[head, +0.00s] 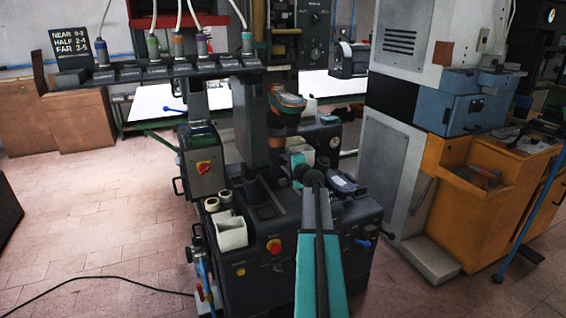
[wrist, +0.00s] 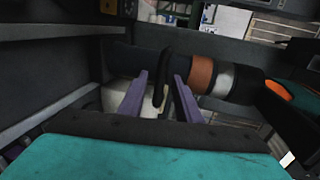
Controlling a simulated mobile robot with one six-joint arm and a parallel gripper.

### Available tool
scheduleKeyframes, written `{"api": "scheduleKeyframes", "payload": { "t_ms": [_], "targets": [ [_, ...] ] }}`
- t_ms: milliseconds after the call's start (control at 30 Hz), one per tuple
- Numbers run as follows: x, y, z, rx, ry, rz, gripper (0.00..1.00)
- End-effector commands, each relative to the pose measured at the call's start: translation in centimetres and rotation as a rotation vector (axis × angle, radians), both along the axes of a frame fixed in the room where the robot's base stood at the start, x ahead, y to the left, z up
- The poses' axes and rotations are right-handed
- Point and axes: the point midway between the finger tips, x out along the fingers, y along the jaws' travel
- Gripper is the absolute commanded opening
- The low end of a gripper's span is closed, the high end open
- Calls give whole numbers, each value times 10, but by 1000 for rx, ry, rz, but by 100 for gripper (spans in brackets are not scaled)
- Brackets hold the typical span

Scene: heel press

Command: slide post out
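In the wrist view, a dark cylinder with a copper band and a pale grey band (wrist: 225,79) lies across the picture; it may be the post, but I cannot tell for sure. The two purple fingers of my gripper (wrist: 160,82) are spread apart beside its near side. A thin black upright bar or loop (wrist: 162,68) shows between them, with gaps on both sides, so nothing looks clamped. In the head view, the dark press (head: 290,225) stands in the middle. My teal arm reaches over it, and my fingertips cannot be made out there.
On the press are a white square container (head: 231,231), white rolls (head: 218,199) and a red knob (head: 274,246). An orange cabinet (head: 480,195) stands to the right. A black cable (head: 110,281) lies on the tiled floor at left, which is otherwise mostly clear. Dark panels wall in the wrist view.

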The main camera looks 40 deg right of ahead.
Motion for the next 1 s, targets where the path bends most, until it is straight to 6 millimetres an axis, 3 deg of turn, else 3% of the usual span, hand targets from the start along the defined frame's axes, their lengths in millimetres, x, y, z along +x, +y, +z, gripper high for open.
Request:
{"api": "scheduleKeyframes", "payload": {
  "t_ms": [300,700,900,1000],
  "targets": [
    [20,-8,-4,0,0,1,31],
    [22,-7,-5,-1,0,1,31],
    [22,-7,-5,-1,0,2,0],
    [22,-7,-5,-1,0,2,0]
  ]
}}
